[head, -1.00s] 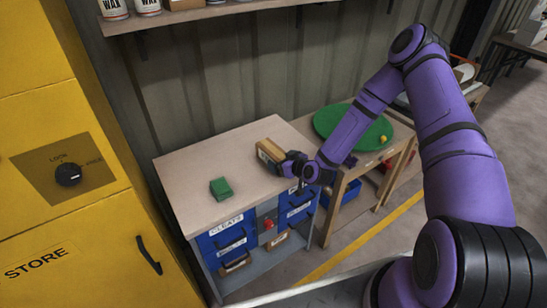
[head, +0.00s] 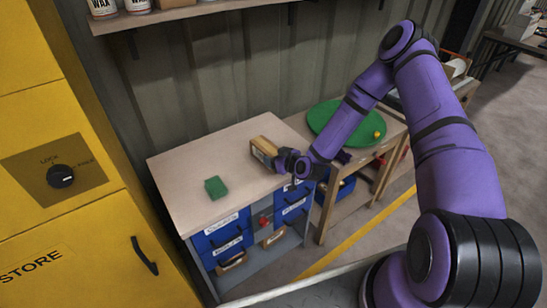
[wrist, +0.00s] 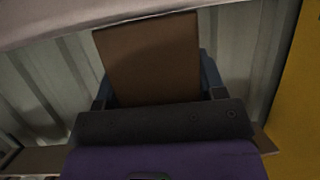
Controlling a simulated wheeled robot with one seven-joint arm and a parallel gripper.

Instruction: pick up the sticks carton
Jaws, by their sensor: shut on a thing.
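The sticks carton (head: 263,149) is a tan box at the back right of the pale bench top (head: 190,167). My gripper (head: 280,159) is shut on its near right end. In the wrist view the carton (wrist: 150,55) shows as a plain brown face between the two fingers (wrist: 157,92). The carton looks tilted in the head view. I cannot tell for sure whether it touches the bench top or hangs just above it.
A green block (head: 215,187) lies on the bench top, left of the carton. A lower wooden table with a round green disc (head: 330,117) stands to the right. A yellow cabinet (head: 60,215) stands at the left, and a shelf (head: 150,20) hangs above.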

